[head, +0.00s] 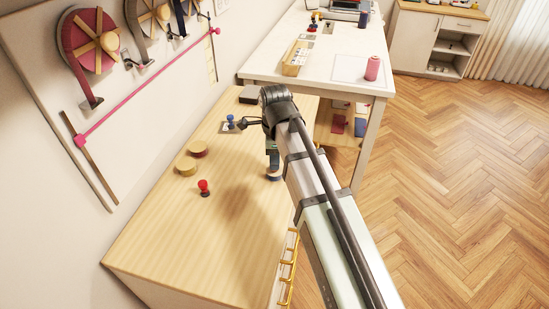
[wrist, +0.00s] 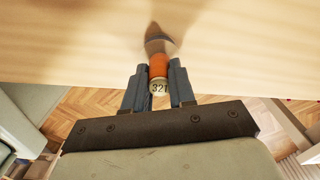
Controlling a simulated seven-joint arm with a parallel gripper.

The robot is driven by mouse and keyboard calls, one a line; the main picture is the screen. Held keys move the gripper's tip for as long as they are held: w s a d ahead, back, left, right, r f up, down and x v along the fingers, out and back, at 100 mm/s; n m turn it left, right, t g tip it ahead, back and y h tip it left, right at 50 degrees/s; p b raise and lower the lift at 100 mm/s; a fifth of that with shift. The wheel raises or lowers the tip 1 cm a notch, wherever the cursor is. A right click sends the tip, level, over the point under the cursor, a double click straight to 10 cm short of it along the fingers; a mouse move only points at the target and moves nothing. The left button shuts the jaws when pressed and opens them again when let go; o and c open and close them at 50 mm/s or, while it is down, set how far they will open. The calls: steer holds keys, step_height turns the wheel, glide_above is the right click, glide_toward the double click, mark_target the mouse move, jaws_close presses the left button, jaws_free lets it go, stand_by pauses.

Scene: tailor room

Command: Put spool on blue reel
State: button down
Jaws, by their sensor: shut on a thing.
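My gripper (wrist: 158,88) is shut on an orange spool (wrist: 158,68) whose pale end, marked 321, faces the wrist camera. Just beyond the spool in the wrist view is a dark blue-grey rounded thing (wrist: 155,45), which looks like the blue reel. In the head view the blue reel (head: 274,177) lies near the wooden table's right edge, partly hidden by my gripper (head: 272,160) above it. The spool cannot be made out in the head view. I cannot tell whether the spool touches the reel.
A yellow reel (head: 186,168) and a red reel (head: 198,151) lie left on the wooden table (head: 165,230). A red-knobbed piece (head: 204,187) and a blue-knobbed piece (head: 231,121) stand nearby. A white table (head: 345,35) with a pink spool (head: 372,68) stands behind. The wooden table's front is clear.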

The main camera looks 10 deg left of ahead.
steer(key=shift+f, duration=0.15)
steer(key=c, duration=0.9)
jaws_free()
steer(key=shift+c, duration=0.2)
steer(key=shift+r, duration=0.2)
step_height(320, 180, up, 12)
